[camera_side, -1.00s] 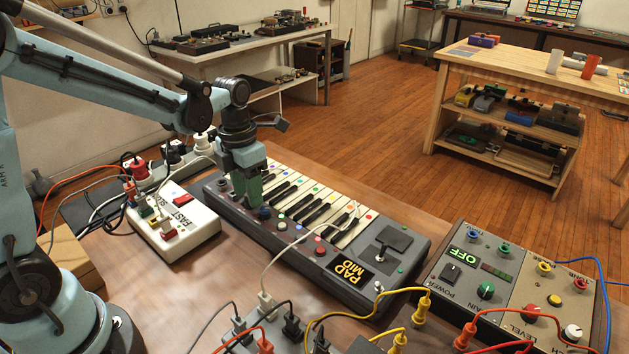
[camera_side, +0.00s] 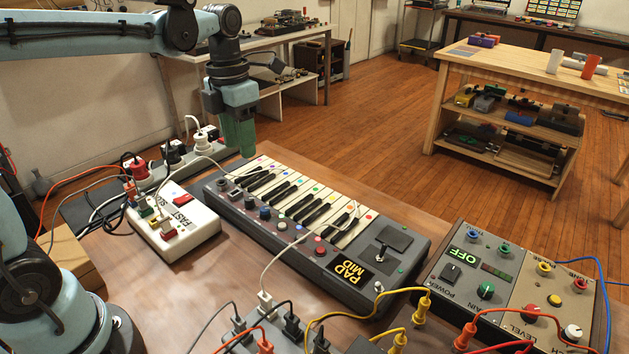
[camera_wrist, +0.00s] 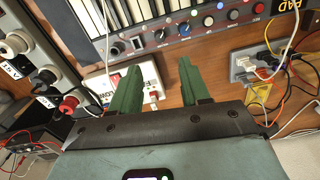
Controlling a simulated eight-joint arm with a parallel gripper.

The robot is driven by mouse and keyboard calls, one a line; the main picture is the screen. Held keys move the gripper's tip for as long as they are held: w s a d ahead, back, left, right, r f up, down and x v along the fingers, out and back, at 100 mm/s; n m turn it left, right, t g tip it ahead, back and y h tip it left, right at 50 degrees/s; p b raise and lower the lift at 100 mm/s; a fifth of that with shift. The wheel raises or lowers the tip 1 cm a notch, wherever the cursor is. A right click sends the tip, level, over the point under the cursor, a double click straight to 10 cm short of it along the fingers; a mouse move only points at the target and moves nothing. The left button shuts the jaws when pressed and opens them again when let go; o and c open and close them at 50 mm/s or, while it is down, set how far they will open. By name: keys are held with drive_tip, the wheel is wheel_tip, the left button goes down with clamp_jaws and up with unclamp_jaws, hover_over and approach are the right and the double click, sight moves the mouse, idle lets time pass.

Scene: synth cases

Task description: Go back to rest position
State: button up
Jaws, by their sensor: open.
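My gripper (camera_side: 238,137) hangs in the air above the far left end of the keyboard, with its green fingers pointing down. In the wrist view my gripper (camera_wrist: 157,85) has its two green fingers spread apart with nothing held between them. The keyboard (camera_side: 325,277) lies on the table, with a display reading PAD MID at its near right end. In the wrist view the keyboard (camera_wrist: 170,40) shows at the top, ahead of the fingertips.
A white switch box (camera_side: 185,235) with plugs sits left of the keyboard. A power strip (camera_side: 160,177) is behind it. A grey control box (camera_side: 470,285) with an OFF display stands at right. Cables and a patch box (camera_side: 265,330) crowd the front. The air above the keyboard is clear.

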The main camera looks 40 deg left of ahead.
drive_tip(key=s+d+f+m+t, duration=0.2)
drive_tip(key=s+m+t, duration=0.1)
drive_tip(key=m, duration=1.4)
drive_tip(key=s+d+f+m+t, duration=0.2)
drive_tip(key=s+m+t, duration=0.2)
drive_tip(key=m, duration=1.3)
drive_tip(key=shift+s+d+m, duration=0.25)
drive_tip(key=shift+s+m, duration=0.15)
drive_tip(key=shift+f, duration=0.1)
drive_tip(key=shift+c, duration=0.4)
